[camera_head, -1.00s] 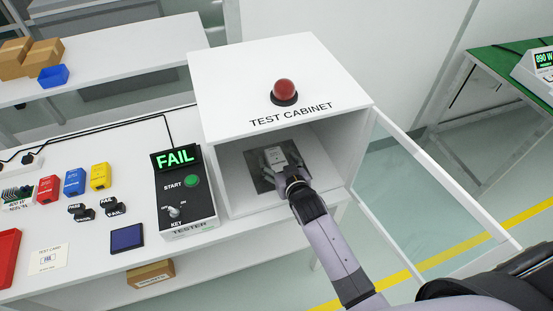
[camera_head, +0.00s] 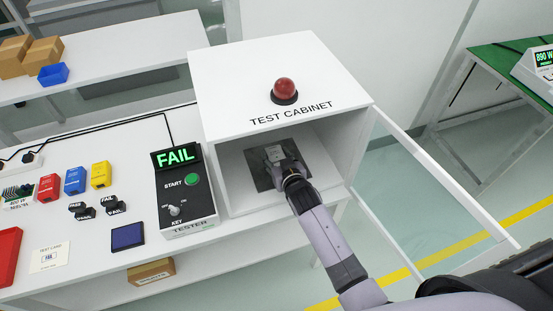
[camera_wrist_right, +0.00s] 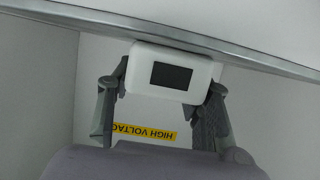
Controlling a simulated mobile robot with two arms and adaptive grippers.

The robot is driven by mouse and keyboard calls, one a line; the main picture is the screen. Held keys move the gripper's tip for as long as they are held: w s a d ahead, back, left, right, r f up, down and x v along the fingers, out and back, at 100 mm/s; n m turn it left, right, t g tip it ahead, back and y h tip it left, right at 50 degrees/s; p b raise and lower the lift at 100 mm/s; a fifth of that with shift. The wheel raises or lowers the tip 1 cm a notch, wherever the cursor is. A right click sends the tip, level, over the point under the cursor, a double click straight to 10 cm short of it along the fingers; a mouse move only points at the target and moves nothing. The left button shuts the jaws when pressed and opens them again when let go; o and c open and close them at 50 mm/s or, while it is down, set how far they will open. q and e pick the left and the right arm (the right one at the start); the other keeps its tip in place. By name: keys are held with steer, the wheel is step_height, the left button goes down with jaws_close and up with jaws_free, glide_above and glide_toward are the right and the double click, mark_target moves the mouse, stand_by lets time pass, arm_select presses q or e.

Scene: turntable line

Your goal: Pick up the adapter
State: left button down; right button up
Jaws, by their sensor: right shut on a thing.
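The adapter is a small white box with a dark rectangular face. In the right wrist view the adapter (camera_wrist_right: 172,74) sits between the two grey fingers of my right gripper (camera_wrist_right: 165,88), which touch its sides. In the head view my right gripper (camera_head: 277,155) reaches through the open front of the white test cabinet (camera_head: 235,98). It is shut on the adapter over a dark plate (camera_head: 262,178) inside. The fingers and wrist mostly hide the adapter there. I cannot tell whether it is clear of the plate. My left gripper is not in view.
The clear cabinet door (camera_head: 440,190) stands open at the right. A red lamp (camera_head: 284,90) tops the cabinet. The tester (camera_head: 182,205) beside it shows FAIL. Red, blue and yellow boxes (camera_head: 75,181) stand at the left. A yellow HIGH VOLTAGE label (camera_wrist_right: 144,132) shows inside the cabinet.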

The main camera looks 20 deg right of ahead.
steer(key=shift+r, duration=0.1)
steer(key=c, duration=0.6)
